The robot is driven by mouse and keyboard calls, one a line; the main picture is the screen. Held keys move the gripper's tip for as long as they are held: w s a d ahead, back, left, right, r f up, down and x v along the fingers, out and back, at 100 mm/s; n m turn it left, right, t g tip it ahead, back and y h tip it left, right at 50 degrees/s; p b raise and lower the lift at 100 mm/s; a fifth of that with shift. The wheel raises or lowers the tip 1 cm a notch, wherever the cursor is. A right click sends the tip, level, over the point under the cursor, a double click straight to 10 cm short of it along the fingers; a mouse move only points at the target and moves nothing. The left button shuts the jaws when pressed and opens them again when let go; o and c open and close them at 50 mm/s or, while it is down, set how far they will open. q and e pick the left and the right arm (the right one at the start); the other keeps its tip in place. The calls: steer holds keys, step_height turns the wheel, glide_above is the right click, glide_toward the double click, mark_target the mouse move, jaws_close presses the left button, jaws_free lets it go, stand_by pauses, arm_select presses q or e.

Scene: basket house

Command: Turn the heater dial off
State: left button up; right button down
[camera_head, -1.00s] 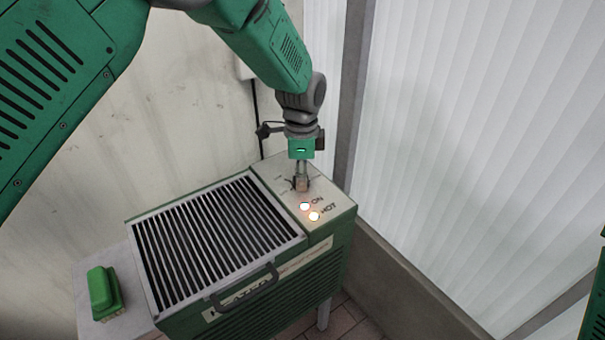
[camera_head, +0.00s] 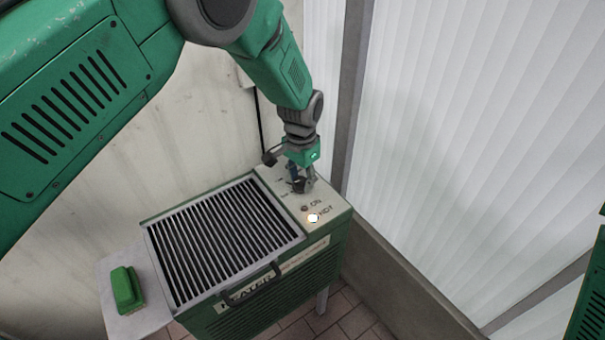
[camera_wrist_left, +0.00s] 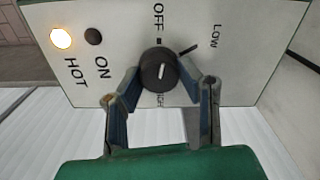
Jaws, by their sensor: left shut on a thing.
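The heater (camera_head: 270,271) is a green box with a slatted grille and a pale control panel (camera_head: 325,204). Its black dial (camera_wrist_left: 158,70) shows in the left wrist view between the fingertips of my left gripper (camera_wrist_left: 160,84), which is shut on it. The dial's white line runs roughly toward the OFF mark (camera_wrist_left: 159,41). The ON light (camera_wrist_left: 93,36) is dark, and the HOT light (camera_wrist_left: 61,38) glows. In the head view my left gripper (camera_head: 302,184) reaches down onto the panel and mostly hides the dial. My right gripper is not in view.
A green object (camera_head: 127,288) lies on a pale side shelf (camera_head: 112,262) left of the heater. A handle (camera_head: 250,286) sticks out from the heater's front. A pale wall stands behind, and a ribbed translucent panel (camera_head: 460,150) is at the right.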

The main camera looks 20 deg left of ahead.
mark_target(301, 180)
arm_select(q)
steer(key=shift+s+a+n+p, duration=0.1)
steer(key=shift+n+p, duration=0.25)
steer(key=shift+n, duration=0.65)
steer(key=shift+f, duration=0.1)
steer(key=o, duration=1.1)
steer(key=shift+o, duration=0.2)
steer(key=shift+r, duration=0.3)
step_height(301, 180, up, 11)
steer(key=shift+r, duration=0.15)
